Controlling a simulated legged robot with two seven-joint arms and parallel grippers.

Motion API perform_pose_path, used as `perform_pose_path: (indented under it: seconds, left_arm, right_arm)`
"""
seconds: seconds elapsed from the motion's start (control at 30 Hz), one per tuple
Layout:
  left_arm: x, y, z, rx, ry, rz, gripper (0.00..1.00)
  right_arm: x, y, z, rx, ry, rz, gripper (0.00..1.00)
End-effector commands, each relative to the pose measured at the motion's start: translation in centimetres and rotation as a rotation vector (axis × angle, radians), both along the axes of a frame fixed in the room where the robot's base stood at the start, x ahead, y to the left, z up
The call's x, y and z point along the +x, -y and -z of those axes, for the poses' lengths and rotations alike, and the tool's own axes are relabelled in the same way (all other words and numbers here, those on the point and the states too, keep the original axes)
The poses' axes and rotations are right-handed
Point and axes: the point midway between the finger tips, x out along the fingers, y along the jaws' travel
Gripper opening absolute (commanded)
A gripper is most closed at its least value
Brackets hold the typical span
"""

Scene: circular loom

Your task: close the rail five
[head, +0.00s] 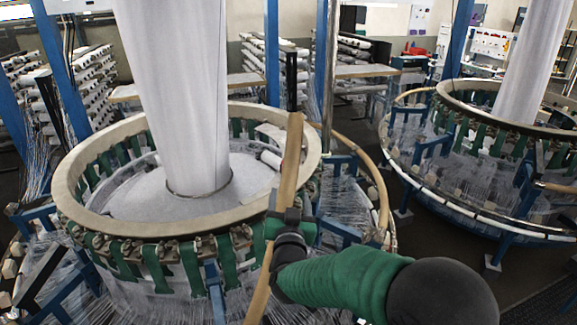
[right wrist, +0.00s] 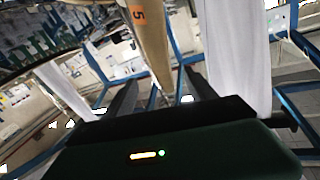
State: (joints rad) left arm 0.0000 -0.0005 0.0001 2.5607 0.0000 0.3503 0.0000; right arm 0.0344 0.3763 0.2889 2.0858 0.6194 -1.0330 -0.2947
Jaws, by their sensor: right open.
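Rail five (head: 290,165) is a tan wooden rail on the near right side of the left loom (head: 70,185). In the head view it shows as a long, steep strip crossing in front of the loom's ring. In the right wrist view the rail (right wrist: 152,45) carries an orange label with a 5 (right wrist: 138,17). My right gripper (head: 283,226) is at the rail's middle and hides part of it. In the right wrist view the gripper (right wrist: 158,88) has its dark fingers apart, with the rail's lower end showing between them. I cannot tell whether they touch it. My left gripper is not in view.
A tall white fabric tube (head: 180,80) rises from the loom. Another curved wooden rail (head: 372,165) stands out at the loom's right. Blue posts (head: 272,50) surround it. A second loom (head: 400,120) stands at the right, with dark floor (head: 435,250) between.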

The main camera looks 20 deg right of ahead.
Motion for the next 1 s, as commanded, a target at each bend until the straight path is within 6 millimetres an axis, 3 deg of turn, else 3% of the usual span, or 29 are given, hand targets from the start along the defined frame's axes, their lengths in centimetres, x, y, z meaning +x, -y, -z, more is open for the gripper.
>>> perform_pose_path:
  seconds: [0.03,0.2,0.4,0.77,1.0]
  left_arm:
    - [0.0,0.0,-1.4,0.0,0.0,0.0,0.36]
    - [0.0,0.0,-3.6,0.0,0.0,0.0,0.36]
    - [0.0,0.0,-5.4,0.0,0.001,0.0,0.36]
    - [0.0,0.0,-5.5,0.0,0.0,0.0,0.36]
    - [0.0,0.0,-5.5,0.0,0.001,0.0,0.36]
  right_arm:
    - [1.4,0.5,-0.5,0.003,-0.005,0.003,0.65]
    - [5.6,1.8,-0.5,0.003,-0.003,0.003,0.65]
    - [9.1,2.8,-0.5,0.003,0.001,0.002,0.65]
    - [10.2,3.1,-0.1,0.002,0.001,0.0,0.65]
    - [10.3,3.1,-0.1,0.002,0.001,0.0,0.36]
